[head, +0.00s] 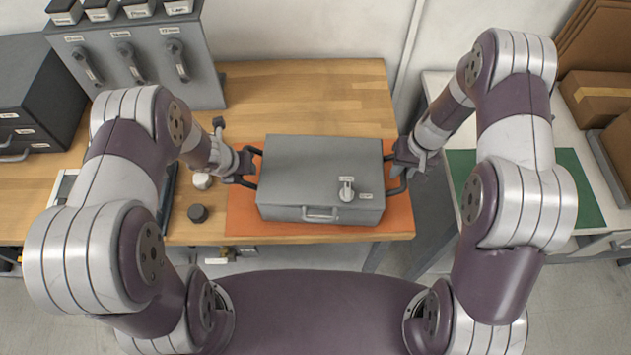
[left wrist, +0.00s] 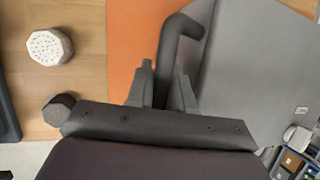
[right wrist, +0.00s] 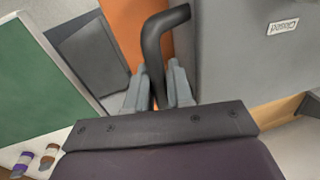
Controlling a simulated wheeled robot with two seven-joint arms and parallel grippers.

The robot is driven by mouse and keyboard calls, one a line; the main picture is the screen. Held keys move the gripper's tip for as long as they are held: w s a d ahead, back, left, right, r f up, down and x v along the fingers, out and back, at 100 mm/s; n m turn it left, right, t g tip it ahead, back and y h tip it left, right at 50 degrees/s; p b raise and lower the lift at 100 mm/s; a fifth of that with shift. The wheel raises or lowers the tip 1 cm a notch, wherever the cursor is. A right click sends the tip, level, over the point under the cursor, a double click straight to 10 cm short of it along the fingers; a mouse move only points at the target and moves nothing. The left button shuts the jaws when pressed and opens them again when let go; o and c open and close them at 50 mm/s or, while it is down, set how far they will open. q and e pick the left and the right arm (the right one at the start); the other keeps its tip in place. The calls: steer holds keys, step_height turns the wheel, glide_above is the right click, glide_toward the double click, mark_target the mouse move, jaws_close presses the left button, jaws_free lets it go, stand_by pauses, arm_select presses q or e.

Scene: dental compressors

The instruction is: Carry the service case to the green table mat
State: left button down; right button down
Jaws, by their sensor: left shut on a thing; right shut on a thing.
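The service case (head: 318,160) is a grey box with a front latch handle, a knob on its lid and a dark bar handle on each side. It is over the orange mat (head: 240,213) on the wooden table; I cannot tell whether it touches the mat. My left gripper (head: 250,168) is shut on its left handle, which also shows in the left wrist view (left wrist: 175,45). My right gripper (head: 398,170) is shut on its right handle, also in the right wrist view (right wrist: 156,45). The green table mat (head: 580,190) lies on the right-hand table, partly hidden by my right arm.
A gap with floor separates the wooden table (head: 300,90) from the right table. A grey panel unit (head: 140,65) and a drawer cabinet (head: 35,100) stand at left. A dark knob (head: 197,213) and a white cap (head: 202,181) lie left of the case. Cardboard boxes (head: 600,95) stand behind the green mat.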

arm_select(q)
steer(key=shift+w+r, duration=0.1)
steer(key=shift+r, duration=0.1)
arm_select(e)
steer(key=shift+w+r, duration=0.1)
steer(key=shift+r, duration=0.05)
stand_by(0.6)
